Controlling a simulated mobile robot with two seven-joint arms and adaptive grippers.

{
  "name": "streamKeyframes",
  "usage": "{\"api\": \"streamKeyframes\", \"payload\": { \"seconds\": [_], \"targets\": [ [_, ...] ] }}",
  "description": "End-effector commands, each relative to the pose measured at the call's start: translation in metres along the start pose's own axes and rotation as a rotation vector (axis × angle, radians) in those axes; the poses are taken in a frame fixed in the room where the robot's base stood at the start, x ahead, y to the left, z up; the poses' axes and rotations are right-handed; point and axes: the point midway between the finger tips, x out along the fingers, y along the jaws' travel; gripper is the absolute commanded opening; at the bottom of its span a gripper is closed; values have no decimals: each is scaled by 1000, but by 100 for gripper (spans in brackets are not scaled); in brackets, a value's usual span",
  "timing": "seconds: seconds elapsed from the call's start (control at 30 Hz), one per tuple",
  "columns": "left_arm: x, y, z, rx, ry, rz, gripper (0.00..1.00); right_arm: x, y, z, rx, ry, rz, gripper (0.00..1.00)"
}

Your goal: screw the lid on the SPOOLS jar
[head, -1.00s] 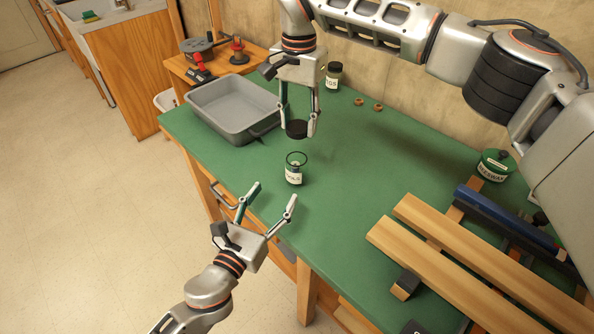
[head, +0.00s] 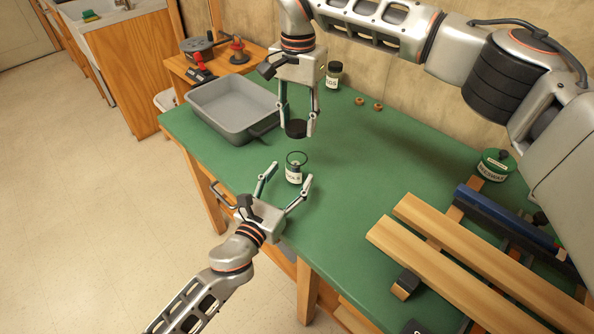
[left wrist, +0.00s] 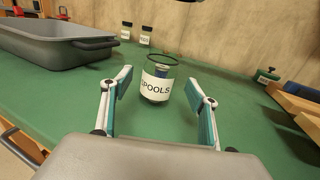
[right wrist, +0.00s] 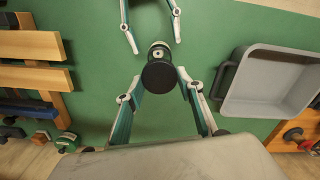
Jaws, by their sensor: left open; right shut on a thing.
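The SPOOLS jar (head: 294,172) stands upright and open on the green bench, a clear glass jar with a white label. In the left wrist view the jar (left wrist: 157,84) is ahead, between the fingers' directions and just beyond the tips. My left gripper (head: 288,174) is open, low over the bench's front edge, its fingers pointing at the jar. My right gripper (head: 297,131) is shut on the black lid (head: 296,129), held above and slightly behind the jar. In the right wrist view the lid (right wrist: 159,76) hides part of the jar below (right wrist: 160,48).
A grey tray (head: 213,127) sits on the bench to the left. A green tin (head: 495,165) and wooden boards (head: 450,255) lie to the right. The bench around the jar is clear.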

Motion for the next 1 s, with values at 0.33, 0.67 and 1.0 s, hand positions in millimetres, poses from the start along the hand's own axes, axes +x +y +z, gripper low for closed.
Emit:
{"api": "streamKeyframes", "payload": {
  "seconds": [0.33, 0.67, 1.0],
  "targets": [
    [43, 0, 0, -2, 0, 1, 60, 0, 0, 0, 0, 0, 0, 26],
    [48, 0, 0, -2, 1, 0, 60, 0, 0, 0, 0, 0, 0, 26],
    [48, 0, 0, -1, 1, 0, 0, 0, 0, 0, 0, 0, 0, 26]
  ]
}}
